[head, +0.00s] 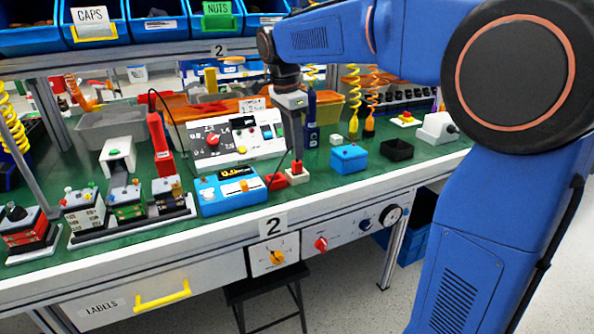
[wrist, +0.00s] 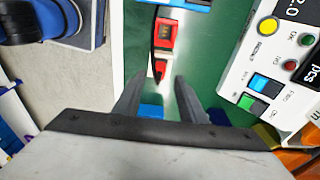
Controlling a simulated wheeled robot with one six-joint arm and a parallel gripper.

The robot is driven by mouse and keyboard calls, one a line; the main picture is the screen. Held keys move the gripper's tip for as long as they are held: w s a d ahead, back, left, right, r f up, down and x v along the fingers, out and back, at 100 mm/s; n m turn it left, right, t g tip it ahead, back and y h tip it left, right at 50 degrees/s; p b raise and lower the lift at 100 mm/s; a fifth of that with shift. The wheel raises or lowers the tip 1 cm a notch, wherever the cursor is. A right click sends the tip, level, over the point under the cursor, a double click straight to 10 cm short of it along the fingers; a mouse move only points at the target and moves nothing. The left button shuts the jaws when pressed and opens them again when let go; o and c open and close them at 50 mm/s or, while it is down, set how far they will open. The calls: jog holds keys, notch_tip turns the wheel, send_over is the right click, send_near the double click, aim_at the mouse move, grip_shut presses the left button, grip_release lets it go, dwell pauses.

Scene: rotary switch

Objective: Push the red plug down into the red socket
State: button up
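A small red piece that looks like the red plug (head: 296,167) shows at the tips of my gripper in the head view, over a small white block (head: 298,178). A red block (head: 276,182), which may be the red socket, lies just left of it, beside the blue meter. In the wrist view a red block with pale edges (wrist: 165,32) is ahead of the fingers, with a pointed red piece (wrist: 160,69) nearer to me. My gripper (wrist: 158,82) points down with its fingers apart, and I see nothing clamped between them. Whether the plug touches a socket is unclear.
A blue meter (head: 228,190) stands left of the red block. A sloped white control panel (head: 230,140) is behind. A blue box (head: 349,158) and a black tray (head: 397,150) stand to the right. Green bench top is free in front of the boxes.

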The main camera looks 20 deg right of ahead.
aim_at(297, 169)
jog(key=shift+d+f, duration=0.15)
jog(key=shift+f, duration=0.75)
jog(key=shift+d+f, duration=0.2)
jog(key=shift+f, duration=0.7)
jog(key=shift+d+f, duration=0.15)
jog(key=shift+f, duration=0.75)
jog(key=shift+c, duration=0.7)
grip_shut()
